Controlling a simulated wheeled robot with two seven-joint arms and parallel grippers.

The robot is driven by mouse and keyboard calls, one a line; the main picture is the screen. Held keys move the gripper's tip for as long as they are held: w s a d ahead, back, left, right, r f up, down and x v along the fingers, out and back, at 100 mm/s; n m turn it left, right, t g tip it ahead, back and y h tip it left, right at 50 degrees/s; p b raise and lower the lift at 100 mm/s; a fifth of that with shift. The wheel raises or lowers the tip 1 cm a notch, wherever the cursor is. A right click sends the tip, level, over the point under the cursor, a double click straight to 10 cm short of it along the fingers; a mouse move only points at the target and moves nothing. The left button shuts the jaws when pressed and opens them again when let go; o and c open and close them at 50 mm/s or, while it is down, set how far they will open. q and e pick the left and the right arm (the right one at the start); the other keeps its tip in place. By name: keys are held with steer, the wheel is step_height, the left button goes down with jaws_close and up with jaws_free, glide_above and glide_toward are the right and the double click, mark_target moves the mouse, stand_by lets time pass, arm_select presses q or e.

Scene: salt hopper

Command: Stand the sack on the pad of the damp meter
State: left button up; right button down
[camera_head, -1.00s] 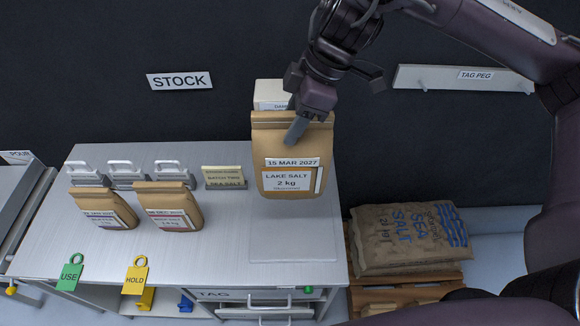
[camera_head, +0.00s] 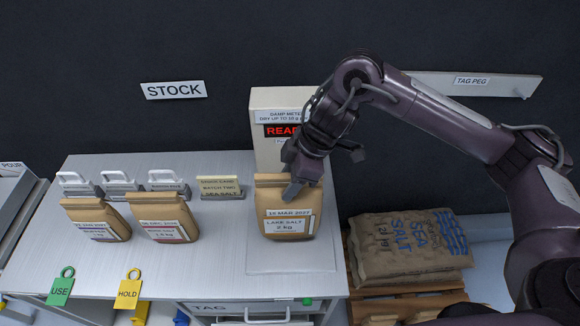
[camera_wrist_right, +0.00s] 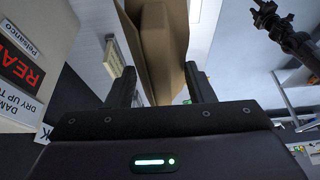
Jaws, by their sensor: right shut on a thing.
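The brown paper sack (camera_head: 288,210), labelled LAKE SALT 2 kg and 15 MAR 2027, is upright in the head view. My right gripper (camera_head: 296,186) is shut on its folded top. In the right wrist view the sack (camera_wrist_right: 160,45) shows between the two fingers (camera_wrist_right: 162,88). The damp meter (camera_head: 266,105), a pale box with a lit red readout, stands behind the sack and is partly hidden by my gripper. Its flat pale pad (camera_head: 290,262) lies under and in front of the sack. I cannot tell whether the sack's base touches it. My left gripper is not in view.
A small card (camera_head: 221,188) stands behind. USE (camera_head: 61,288) and HOLD (camera_head: 129,290) tags hang at the front edge. A big sea salt bag (camera_head: 405,248) lies right.

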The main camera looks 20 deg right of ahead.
steer(key=shift+w+a+f+b, duration=0.15)
steer(key=shift+f+b, duration=0.15)
steer(key=shift+f, duration=1.55)
steer(key=c, duration=0.7)
jaws_free()
steer(key=shift+s+f, duration=0.2)
steer(key=shift+s, duration=0.1)
steer(key=shift+o, duration=0.2)
steer(key=shift+r, duration=0.1)
steer(key=p+v, duration=0.1)
steer(key=v, duration=1.1)
